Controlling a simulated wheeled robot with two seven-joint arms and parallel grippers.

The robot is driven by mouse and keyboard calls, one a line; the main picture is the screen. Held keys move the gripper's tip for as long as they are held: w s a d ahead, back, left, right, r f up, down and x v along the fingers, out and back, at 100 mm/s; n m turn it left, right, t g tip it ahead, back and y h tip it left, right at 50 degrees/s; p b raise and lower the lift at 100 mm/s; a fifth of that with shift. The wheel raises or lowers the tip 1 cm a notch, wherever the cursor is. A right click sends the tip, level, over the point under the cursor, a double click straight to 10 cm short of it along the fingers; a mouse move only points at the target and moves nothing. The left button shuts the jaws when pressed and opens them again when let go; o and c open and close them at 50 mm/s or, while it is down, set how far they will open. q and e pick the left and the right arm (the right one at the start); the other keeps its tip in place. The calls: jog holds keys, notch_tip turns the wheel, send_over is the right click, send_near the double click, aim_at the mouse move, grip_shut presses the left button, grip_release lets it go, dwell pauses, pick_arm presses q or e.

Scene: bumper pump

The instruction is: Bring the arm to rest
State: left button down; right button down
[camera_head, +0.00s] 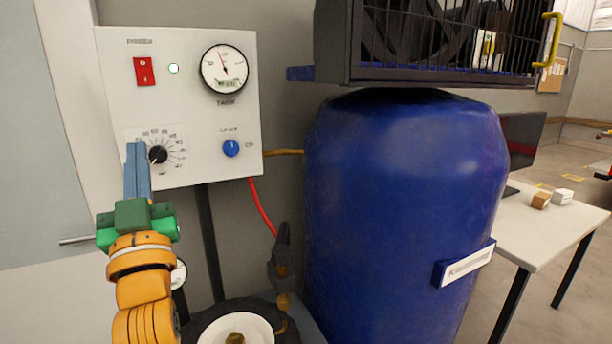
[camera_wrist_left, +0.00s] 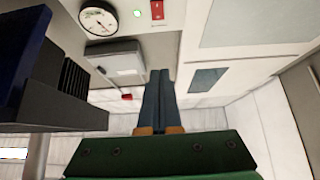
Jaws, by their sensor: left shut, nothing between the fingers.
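My left gripper (camera_head: 135,155) is shut and empty, its blue-grey fingers together and pointing up. In the head view it overlaps the lower left part of the white control panel (camera_head: 198,55), beside the black knob (camera_head: 157,155); I cannot tell whether it touches the panel. In the left wrist view the closed fingers (camera_wrist_left: 158,80) extend up from the green gripper body. The panel carries a red switch (camera_head: 144,71), a white lamp (camera_head: 173,68), a round gauge (camera_head: 224,69) and a blue button (camera_head: 231,148). My right gripper is not in view.
A big blue tank (camera_head: 400,200) stands right of the panel, under a dark caged unit (camera_head: 430,80). A red hose (camera_head: 262,208) runs down from the panel. A white round part (camera_head: 215,332) lies at the bottom. A white table (camera_head: 545,225) stands at right.

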pick_arm(q)
notch_tip(320, 180, down, 15)
jog(key=w+m+g+h, duration=0.2)
jog(key=m+g+h, duration=0.1)
jog(key=g+h, duration=0.15)
jog(key=s+d+f+m+g+h, duration=0.1)
jog(key=s+f+g+h, duration=0.15)
jog(key=f, duration=0.75)
jog(key=s+d+f+m+g+h, duration=0.1)
jog(key=s+d+f+g+h, duration=0.2)
jog(key=f, duration=0.7)
jog(key=s+d+f+m+g+h, duration=0.1)
jog(key=s+f+g, duration=0.5)
jog(key=s, duration=0.4)
jog(key=s+d+f+m+g, duration=0.1)
jog(key=s+f+g, duration=0.2)
jog(key=s+f, duration=0.65)
jog(key=s+f+g, duration=0.2)
jog(key=s+f, duration=0.1)
jog(key=f, duration=1.3)
jog(key=s+a+f+g, duration=0.1)
jog(key=s+f, duration=0.9)
jog(key=s, duration=0.2)
jog(key=shift+s+a+f+m, duration=0.3)
jog(key=shift+f, duration=0.05)
